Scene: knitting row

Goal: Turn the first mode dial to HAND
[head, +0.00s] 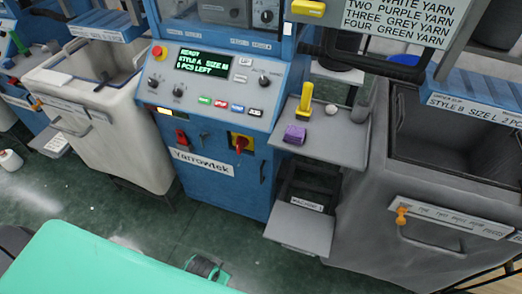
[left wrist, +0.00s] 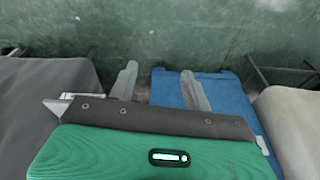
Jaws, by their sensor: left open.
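The blue Yarrowtek machine (head: 215,190) stands in the middle of the head view. Its sloped grey panel has a lit display (head: 203,62) reading READY, STYLE A. My left gripper (left wrist: 159,72) shows in the left wrist view, fingers apart and empty above the floor. My right gripper is not seen.
A red switch (head: 182,138) and a red handle on a yellow plate (head: 240,145) are below the panel. A grey shelf (head: 335,148) holds a purple block (head: 295,134). Bins stand left (head: 120,130) and right (head: 375,215).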

